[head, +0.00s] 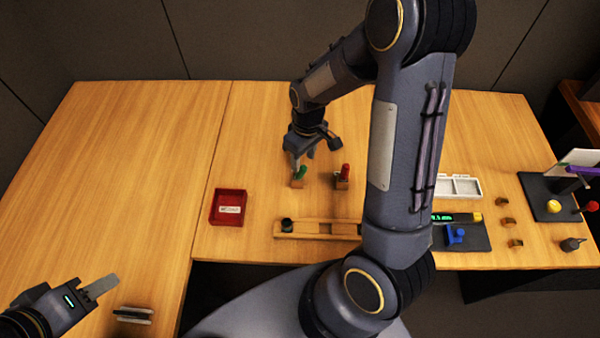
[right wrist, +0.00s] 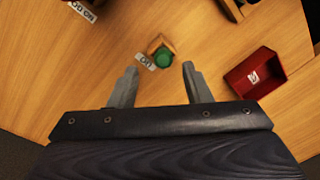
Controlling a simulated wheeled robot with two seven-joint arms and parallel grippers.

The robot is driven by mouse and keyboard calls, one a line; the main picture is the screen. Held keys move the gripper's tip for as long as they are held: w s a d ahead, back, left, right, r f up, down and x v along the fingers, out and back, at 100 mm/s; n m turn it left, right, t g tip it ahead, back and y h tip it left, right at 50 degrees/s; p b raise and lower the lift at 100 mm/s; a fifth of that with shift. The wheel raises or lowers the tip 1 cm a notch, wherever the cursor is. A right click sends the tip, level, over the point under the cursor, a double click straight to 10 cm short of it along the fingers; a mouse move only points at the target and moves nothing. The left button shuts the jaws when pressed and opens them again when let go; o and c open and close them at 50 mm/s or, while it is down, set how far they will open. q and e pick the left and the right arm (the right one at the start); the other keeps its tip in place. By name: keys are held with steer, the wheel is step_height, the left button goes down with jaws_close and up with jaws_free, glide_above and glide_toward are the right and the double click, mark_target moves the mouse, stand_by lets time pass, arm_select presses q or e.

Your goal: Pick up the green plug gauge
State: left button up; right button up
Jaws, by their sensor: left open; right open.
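The green plug gauge (head: 300,173) stands in a small wooden holder (head: 298,183) on the table, left of a red plug gauge (head: 345,171). In the right wrist view the green plug gauge (right wrist: 164,56) shows from above, beyond and between the fingertips, with a small white label beside its holder. My right gripper (head: 304,158) is open and empty, with its fingers pointing down just above and behind the green gauge; the wrist view shows both fingers (right wrist: 159,68) apart. My left gripper (head: 105,288) is at the lower left, far from the gauges, and open.
A red bin (head: 229,207) with a label stands left of the gauges. A wooden rail fixture (head: 318,228) lies in front. A white tray (head: 462,186), a dark pad with a blue part (head: 456,234) and several brown rings lie to the right. The left table is mostly clear.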

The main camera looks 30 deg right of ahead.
mark_target(304, 167)
steer(key=f+b, duration=0.1)
steer(key=f, duration=0.1)
steer(key=f+b, duration=0.1)
steer(key=f, duration=0.1)
steer(key=s+f+b, duration=0.1)
steer(key=f+b, duration=0.1)
steer(key=shift+a+f, duration=0.2)
steer(key=shift+a, duration=0.15)
steer(key=shift+r, duration=0.1)
steer(key=shift+c, duration=0.2)
jaws_close()
